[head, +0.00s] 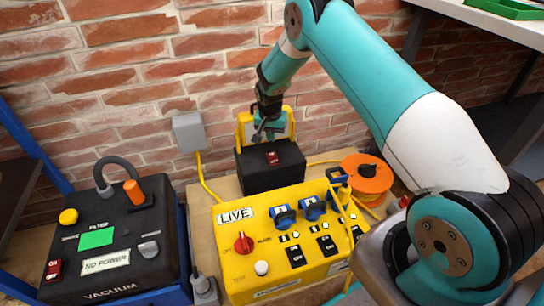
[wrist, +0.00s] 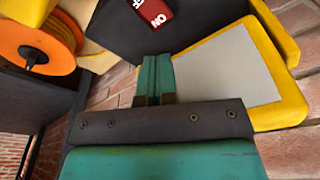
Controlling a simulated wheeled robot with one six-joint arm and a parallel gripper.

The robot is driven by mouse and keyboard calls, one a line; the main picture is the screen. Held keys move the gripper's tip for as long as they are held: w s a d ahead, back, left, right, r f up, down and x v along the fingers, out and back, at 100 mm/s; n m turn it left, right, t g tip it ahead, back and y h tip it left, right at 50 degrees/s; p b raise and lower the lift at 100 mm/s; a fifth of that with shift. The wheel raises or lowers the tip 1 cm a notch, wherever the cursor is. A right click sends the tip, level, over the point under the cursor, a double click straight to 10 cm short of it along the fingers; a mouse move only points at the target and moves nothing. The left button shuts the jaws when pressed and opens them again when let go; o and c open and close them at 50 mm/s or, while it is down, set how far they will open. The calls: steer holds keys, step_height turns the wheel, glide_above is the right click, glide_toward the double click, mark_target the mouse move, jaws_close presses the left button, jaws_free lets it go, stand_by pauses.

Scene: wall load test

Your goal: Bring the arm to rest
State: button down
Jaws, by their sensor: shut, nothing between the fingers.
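My teal arm (head: 370,75) reaches from the lower right up and over to the brick wall, then down. My gripper (head: 266,134) hangs just above or in front of a black box (head: 262,178) with a red switch on top. In the wrist view, the two teal fingers of my gripper (wrist: 155,75) are together, with nothing between them. They point toward the black box (wrist: 120,25) and its red on/off switch (wrist: 154,13). A yellow-framed grey panel (wrist: 225,72) is close beside the fingers. I cannot tell whether they touch anything.
A yellow box (head: 285,245) marked LIVE, with blue sockets, stands in front of the black box. An orange cable reel (head: 367,184) is to its right. A black vacuum unit (head: 115,235) marked NO POWER is at left. A grey wall box (head: 188,132) hangs on the bricks.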

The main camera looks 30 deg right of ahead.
steer(key=s+a+r+n+y, duration=0.1)
steer(key=s+a+r+n, duration=0.1)
steer(key=s+a+r, duration=0.4)
steer(key=s+a+r+n+y, duration=0.1)
steer(key=s+a+r+n, duration=0.15)
steer(key=r, duration=0.55)
steer(key=s+a+r+n+y, duration=0.1)
steer(key=s+a+r+n, duration=0.15)
steer(key=a+r, duration=0.4)
steer(key=s+a+r+n+y, duration=0.1)
steer(key=s+a+r+n, duration=0.2)
steer(key=s, duration=0.6)
steer(key=s+a+r+n+g+y, duration=0.15)
steer(key=s+r, duration=0.25)
steer(key=s, duration=0.5)
steer(key=s+a+r+n, duration=0.1)
steer(key=s+r+n, duration=0.3)
steer(key=s, duration=0.5)
step_height(320, 180, up, 37)
steer(key=p, duration=3.7)
steer(key=shift+s+p, duration=0.15)
steer(key=shift+p, duration=0.2)
steer(key=shift+d, duration=0.15)
